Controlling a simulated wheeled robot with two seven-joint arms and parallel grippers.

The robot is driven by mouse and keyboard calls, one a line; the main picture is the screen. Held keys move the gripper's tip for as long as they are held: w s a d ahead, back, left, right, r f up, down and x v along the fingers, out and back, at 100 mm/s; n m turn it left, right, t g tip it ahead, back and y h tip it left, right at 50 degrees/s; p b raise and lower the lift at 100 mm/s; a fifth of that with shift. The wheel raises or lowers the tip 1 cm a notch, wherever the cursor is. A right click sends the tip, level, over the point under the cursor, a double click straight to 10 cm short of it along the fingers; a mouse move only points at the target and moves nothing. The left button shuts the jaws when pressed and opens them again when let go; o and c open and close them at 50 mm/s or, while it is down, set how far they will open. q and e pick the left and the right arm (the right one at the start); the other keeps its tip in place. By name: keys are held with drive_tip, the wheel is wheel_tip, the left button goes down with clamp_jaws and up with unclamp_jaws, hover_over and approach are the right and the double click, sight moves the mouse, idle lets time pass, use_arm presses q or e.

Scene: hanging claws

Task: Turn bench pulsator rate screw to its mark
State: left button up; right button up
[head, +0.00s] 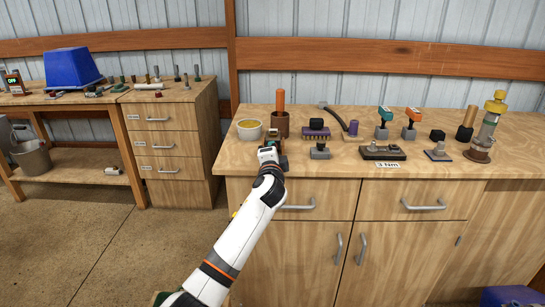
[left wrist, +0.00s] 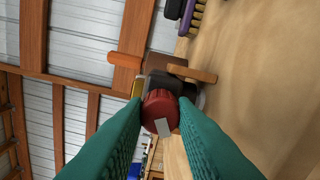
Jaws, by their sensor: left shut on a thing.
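The bench pulsator (head: 281,139) stands near the front left of the right-hand bench, mostly hidden by my left gripper in the head view. In the left wrist view its rate screw shows as a round red knob (left wrist: 157,104) with a pale patch on its face, in front of a dark body (left wrist: 158,82). My left gripper (head: 268,152) is at the front of the pulsator. In the left wrist view its two green fingers (left wrist: 162,108) are shut on the red knob from both sides. I cannot make out the mark. My right gripper is not in view.
A yellow-filled bowl (head: 249,129) and a brown cup (head: 281,124) with an orange stick stand just behind. A grey-black fitting (head: 320,151) and a purple brush (head: 316,133) are to the right. A dark device (head: 382,152) stands behind a "3 Nm" label (head: 387,165).

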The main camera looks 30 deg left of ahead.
use_arm(q)
drive_tip(key=shift+f+n+b, duration=0.1)
drive_tip(key=shift+n+b, duration=0.45)
drive_tip(key=shift+n, duration=1.05)
drive_tip(key=o, duration=1)
drive_tip(key=v, duration=1.2)
